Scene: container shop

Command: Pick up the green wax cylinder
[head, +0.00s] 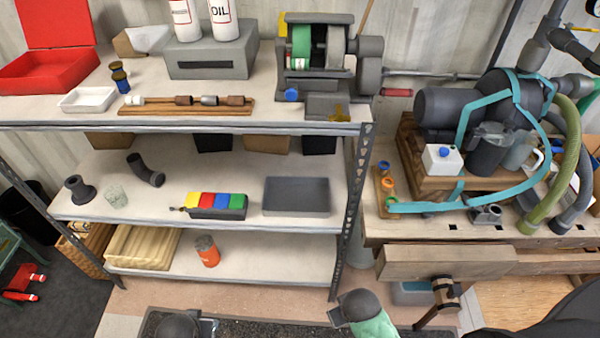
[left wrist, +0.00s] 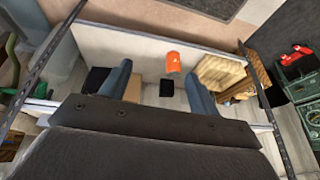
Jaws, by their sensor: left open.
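A small pale green, mottled cylinder (head: 116,196) stands upright on the left of the shelf unit's middle shelf, beside a black flared pipe piece (head: 78,190); it looks like the green wax cylinder, though its material is hard to tell. I cannot make it out in the left wrist view. My left gripper (left wrist: 158,69) is open in the left wrist view, its two blue-grey fingers apart with nothing held between them. It faces the shelf unit, with the orange can (left wrist: 173,63) seen beyond the fingers. My right gripper is not in view.
The middle shelf (head: 270,222) also holds a black elbow pipe (head: 146,170), a coloured block set (head: 215,202) and a grey tray (head: 297,196). The top shelf (head: 60,108) overhangs it. A metal upright (head: 350,215) bounds the right end. A wooden crate (head: 143,246) sits below.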

